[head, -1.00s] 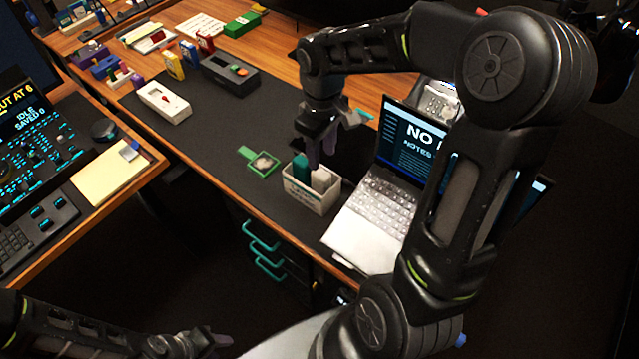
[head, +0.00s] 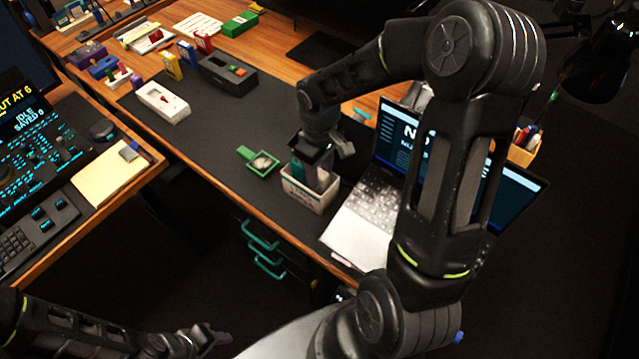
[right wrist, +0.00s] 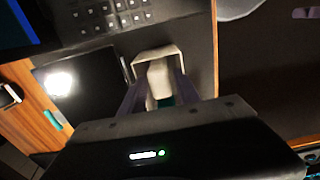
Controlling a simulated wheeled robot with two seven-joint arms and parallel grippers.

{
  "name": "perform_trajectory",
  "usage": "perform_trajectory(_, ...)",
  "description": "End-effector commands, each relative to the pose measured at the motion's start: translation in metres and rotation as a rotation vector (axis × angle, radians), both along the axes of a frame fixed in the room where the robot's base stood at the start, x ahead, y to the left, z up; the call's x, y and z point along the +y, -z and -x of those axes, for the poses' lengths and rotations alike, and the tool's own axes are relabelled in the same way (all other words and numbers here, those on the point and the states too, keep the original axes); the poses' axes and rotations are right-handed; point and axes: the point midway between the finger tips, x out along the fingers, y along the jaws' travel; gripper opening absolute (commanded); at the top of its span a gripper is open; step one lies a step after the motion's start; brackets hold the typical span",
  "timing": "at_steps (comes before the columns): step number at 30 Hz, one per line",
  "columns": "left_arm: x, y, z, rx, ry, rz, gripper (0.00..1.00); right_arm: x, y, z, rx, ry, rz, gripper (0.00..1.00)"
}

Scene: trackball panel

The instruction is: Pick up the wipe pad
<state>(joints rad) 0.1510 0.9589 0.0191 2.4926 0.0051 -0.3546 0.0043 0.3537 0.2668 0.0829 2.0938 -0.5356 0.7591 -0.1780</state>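A small white open box (head: 310,199) stands on the dark desk mat, left of the laptop. In the right wrist view, a pale block (right wrist: 158,78), which may be the wipe pad, stands upright in the box (right wrist: 146,56), with a teal piece (right wrist: 166,102) beside it. My right gripper (head: 311,178) points down into the box. Its open fingers (right wrist: 160,88) lie on either side of the pale block; I cannot tell whether they touch it. In the head view, the gripper hides most of the box's contents. My left gripper (head: 212,340) is low at the bottom left, away from the desk.
A laptop (head: 365,215) stands close to the right of the box. A white case (head: 161,102) and a dark case (head: 228,74) lie farther back. The mat between them is clear.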

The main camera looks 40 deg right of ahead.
Motion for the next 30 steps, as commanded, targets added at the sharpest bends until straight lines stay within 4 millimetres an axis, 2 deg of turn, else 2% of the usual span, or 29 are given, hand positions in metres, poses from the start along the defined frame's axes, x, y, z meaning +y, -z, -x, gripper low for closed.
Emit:
perform_trajectory(19,0.0000,0.0000,0.0002,0.001,0.000,0.000,0.36,0.0000,0.0031,-0.0005,-0.002,0.000,-0.001,0.38)
perform_trajectory(30,0.0000,-0.0001,0.0002,0.000,0.000,0.000,0.36,0.0001,0.0031,-0.0005,-0.002,0.000,-0.001,0.08)
